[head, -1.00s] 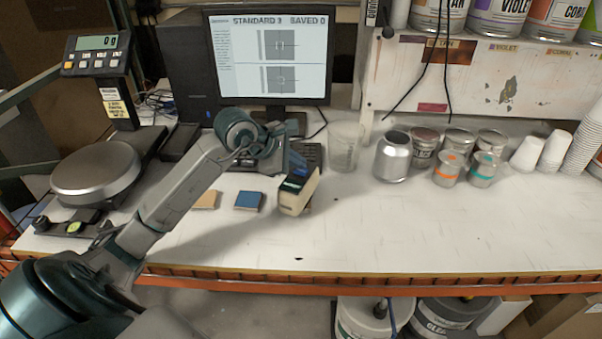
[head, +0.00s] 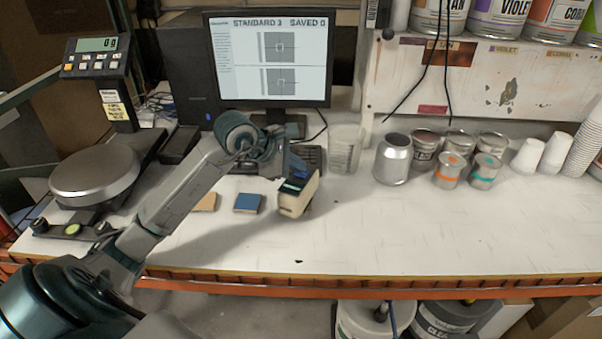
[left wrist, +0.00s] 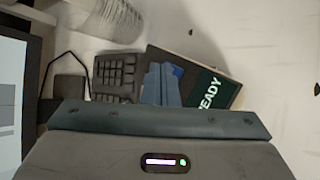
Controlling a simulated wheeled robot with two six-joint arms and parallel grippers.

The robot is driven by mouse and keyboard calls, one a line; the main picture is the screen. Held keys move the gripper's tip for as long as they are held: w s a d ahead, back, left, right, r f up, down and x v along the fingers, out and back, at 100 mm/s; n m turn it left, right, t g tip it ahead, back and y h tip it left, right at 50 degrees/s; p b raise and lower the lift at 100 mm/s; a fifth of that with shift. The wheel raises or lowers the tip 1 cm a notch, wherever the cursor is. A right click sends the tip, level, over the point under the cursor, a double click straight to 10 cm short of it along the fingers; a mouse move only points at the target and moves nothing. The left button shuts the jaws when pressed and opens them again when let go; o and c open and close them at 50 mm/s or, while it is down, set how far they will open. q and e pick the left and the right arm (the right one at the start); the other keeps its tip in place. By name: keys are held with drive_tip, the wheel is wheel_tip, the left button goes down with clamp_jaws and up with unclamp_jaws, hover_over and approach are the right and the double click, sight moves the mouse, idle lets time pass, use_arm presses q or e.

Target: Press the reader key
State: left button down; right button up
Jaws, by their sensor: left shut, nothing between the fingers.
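The reader (head: 296,201) is a cream handheld device with a dark top, standing on the white bench in the head view. In the left wrist view its dark face (left wrist: 222,72) has a green screen reading READY. A small blue patch, perhaps the reader key (left wrist: 178,71), shows beside my fingertips and is partly hidden by them. My left gripper (head: 291,168) is shut and empty, with its fingers at the reader's top; I cannot tell if they touch. The blue fingers also show in the left wrist view (left wrist: 162,80). My right gripper is not in view.
A monitor (head: 268,65) reads STANDARD 3, SAVED 0. A keypad (left wrist: 115,75) and clear beaker (head: 344,150) are behind the reader. Blue (head: 249,203) and tan (head: 206,202) tiles lie left. Cans stand right of a silver can (head: 393,160). The front right bench is clear.

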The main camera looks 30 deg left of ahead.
sight(297, 174)
use_arm(q)
drive_tip(key=shift+f, duration=0.15)
idle(0.4)
drive_tip(key=shift+r, duration=0.85)
drive_tip(key=shift+r+p, duration=1.25)
drive_tip(key=shift+r, duration=1.3)
drive_tip(key=shift+f, duration=0.1)
